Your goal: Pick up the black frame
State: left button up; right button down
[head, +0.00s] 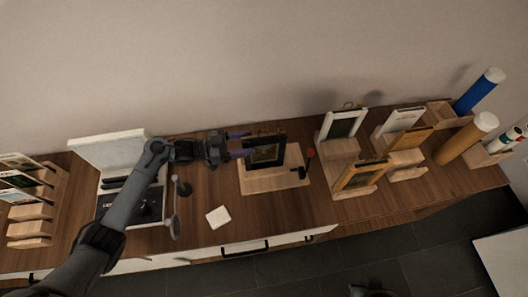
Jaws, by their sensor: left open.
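The black frame (284,150) stands on a light wooden stand (262,183) near the middle of the table, with a dark picture inside it. My left gripper (239,145) comes in from the left, its two purple fingertips spread apart at the frame's left edge. The jaws are open. I cannot tell whether a fingertip touches the frame or whether its edge lies between the fingers. My right gripper is not clearly visible.
Left of the stand are an open white case (112,150) and a white square (218,217). Other frames, including a white one (343,124) and a wooden one (361,175), stand further right.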

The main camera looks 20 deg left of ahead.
aim_at(259, 142)
pick_arm(q)
jog(key=x, duration=0.4)
jog(key=shift+s+d+r, duration=0.1)
jog(key=shift+d+r, duration=0.2)
jog(key=shift+d, duration=0.2)
grip_shut()
